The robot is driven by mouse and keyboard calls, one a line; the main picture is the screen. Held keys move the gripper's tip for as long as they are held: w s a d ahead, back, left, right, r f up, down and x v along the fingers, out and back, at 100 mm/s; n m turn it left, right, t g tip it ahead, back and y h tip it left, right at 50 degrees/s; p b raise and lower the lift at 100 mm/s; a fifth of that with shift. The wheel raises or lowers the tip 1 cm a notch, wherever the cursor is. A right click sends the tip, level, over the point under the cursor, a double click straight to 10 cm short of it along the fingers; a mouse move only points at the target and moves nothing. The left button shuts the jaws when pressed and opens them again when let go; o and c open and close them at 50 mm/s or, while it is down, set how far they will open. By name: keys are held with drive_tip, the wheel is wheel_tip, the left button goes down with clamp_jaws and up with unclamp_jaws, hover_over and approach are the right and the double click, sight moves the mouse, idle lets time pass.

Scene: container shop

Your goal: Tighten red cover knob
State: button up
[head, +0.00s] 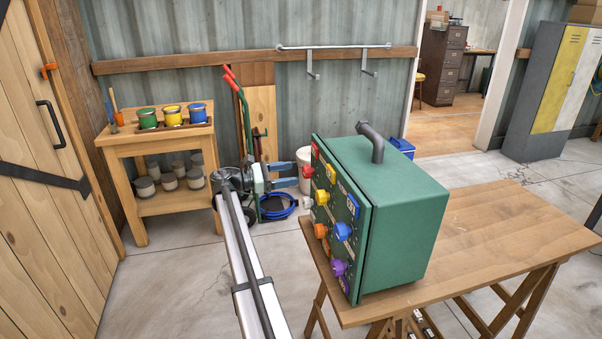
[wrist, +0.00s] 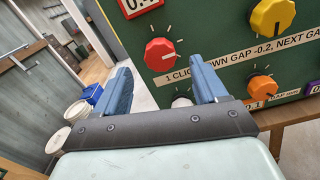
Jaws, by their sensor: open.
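The red cover knob (wrist: 160,54) is a round red dial with a pointer mark and white tick marks around it. It is on the green control panel (wrist: 215,65), below a red-framed display (wrist: 137,5). The knob (head: 308,171) also shows in the head view on the panel's left-facing side. My gripper (wrist: 163,85) is open, with blue fingers apart. It (head: 284,174) points at the panel from the left in the head view, near the red knob. In the wrist view the knob appears beyond the fingertips, between them, with no contact visible.
A yellow knob (wrist: 272,17) and an orange knob (wrist: 262,86) sit right of the red one. A white knob (wrist: 181,101) is partly hidden by my gripper. The green box stands on a wooden table (head: 500,230). A hand truck (head: 246,125) stands behind.

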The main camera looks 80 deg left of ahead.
sight(303, 171)
drive_tip(key=shift+w, duration=2.55)
drive_tip(key=shift+c, duration=0.4)
drive_tip(key=c, duration=1)
